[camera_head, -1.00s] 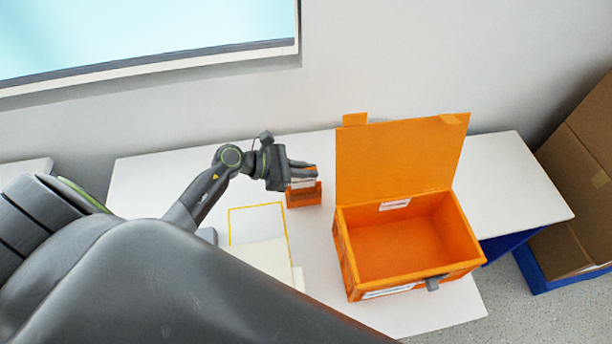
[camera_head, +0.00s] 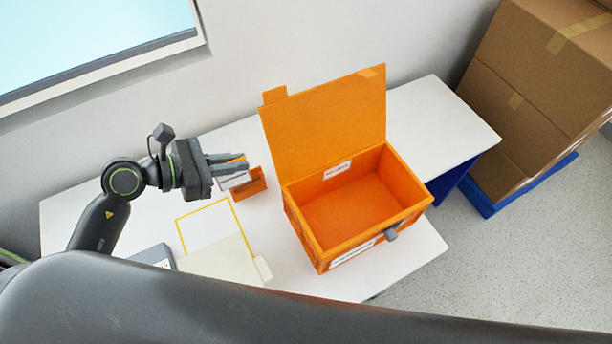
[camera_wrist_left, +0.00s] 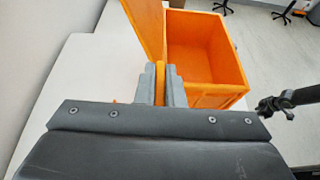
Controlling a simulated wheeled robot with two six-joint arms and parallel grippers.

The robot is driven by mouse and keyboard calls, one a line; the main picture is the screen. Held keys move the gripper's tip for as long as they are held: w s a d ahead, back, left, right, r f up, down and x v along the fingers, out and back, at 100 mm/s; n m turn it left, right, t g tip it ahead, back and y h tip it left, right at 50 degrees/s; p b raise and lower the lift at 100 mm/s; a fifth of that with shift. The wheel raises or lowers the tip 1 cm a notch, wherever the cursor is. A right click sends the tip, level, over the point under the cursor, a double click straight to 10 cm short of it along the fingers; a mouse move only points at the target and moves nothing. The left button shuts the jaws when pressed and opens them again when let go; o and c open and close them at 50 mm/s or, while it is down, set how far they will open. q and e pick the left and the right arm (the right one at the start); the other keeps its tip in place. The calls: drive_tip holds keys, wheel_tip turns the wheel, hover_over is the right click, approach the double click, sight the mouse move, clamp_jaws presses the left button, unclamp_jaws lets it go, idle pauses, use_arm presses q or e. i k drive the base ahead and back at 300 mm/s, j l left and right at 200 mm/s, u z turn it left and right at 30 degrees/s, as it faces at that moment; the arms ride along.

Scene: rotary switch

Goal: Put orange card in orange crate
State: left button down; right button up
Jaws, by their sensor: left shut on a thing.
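The orange card (camera_wrist_left: 160,70) is between the fingers of my left gripper (camera_wrist_left: 160,88), seen edge-on in the left wrist view. In the head view, my left gripper (camera_head: 230,163) is shut on it, and the card's orange edge shows at the fingertips. A small orange holder (camera_head: 250,184) stands on the table just below and right of the fingers. A white piece shows between fingers and holder; whether it belongs to the card is unclear. The orange crate (camera_head: 310,238) stands to the right, lid (camera_head: 328,120) raised, its visible interior empty. My right gripper is out of view.
The white table (camera_head: 435,108) has clear room right of the crate. A yellow-outlined sheet (camera_head: 208,226) and pale flat items (camera_head: 218,262) lie left of the crate. Cardboard boxes (camera_head: 530,80) on a blue base stand beyond the table at right.

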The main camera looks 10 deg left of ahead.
sight(377, 201)
drive_tip(key=k+l+u, duration=0.1)
drive_tip(key=l, duration=0.25)
drive_tip(key=k+l, duration=0.15)
drive_tip(key=l, duration=0.2)
drive_tip(key=k+l+u, duration=0.15)
drive_tip(key=l, duration=0.2)
drive_tip(key=k+l, duration=0.1)
drive_tip(key=l, duration=0.25)
drive_tip(key=i+l+u, duration=0.15)
drive_tip(key=l, duration=0.25)
drive_tip(key=i+l+u, duration=0.2)
drive_tip(key=l, duration=0.2)
drive_tip(key=i+l+u, duration=0.15)
drive_tip(key=l, duration=0.25)
drive_tip(key=i+l+u, duration=0.2)
drive_tip(key=l, duration=0.25)
drive_tip(key=i+l, duration=0.3)
drive_tip(key=u, duration=0.05)
